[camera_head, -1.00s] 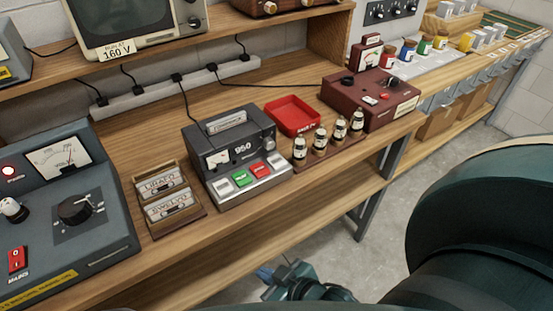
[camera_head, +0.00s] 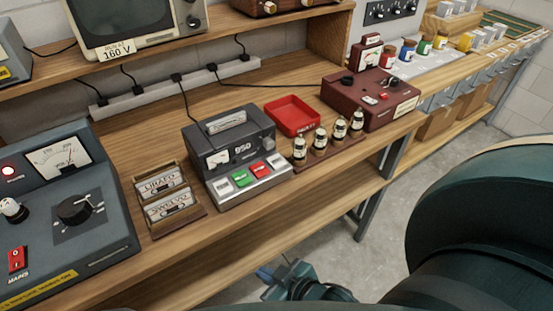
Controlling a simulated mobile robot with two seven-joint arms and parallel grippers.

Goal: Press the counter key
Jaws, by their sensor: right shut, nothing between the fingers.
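A dark grey tape deck (camera_head: 236,155) stands near the front edge of the wooden bench, with a small counter window (camera_head: 242,148) reading 950. Along its sloped front sit a pale key (camera_head: 223,186), a green key (camera_head: 240,178), a red key (camera_head: 257,170) and another pale key (camera_head: 275,161). I cannot read which of these is the counter key. My right gripper (camera_head: 265,273) is shut and empty, low in front of the bench and below its top, well apart from the deck. My left gripper is not in view.
Left of the deck is a wooden cassette rack (camera_head: 196,221), then a grey power unit (camera_head: 60,215). To the right are several small bottles (camera_head: 320,140), a red tray (camera_head: 292,117) and a maroon box (camera_head: 370,98). The bench's front edge lies between gripper and deck.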

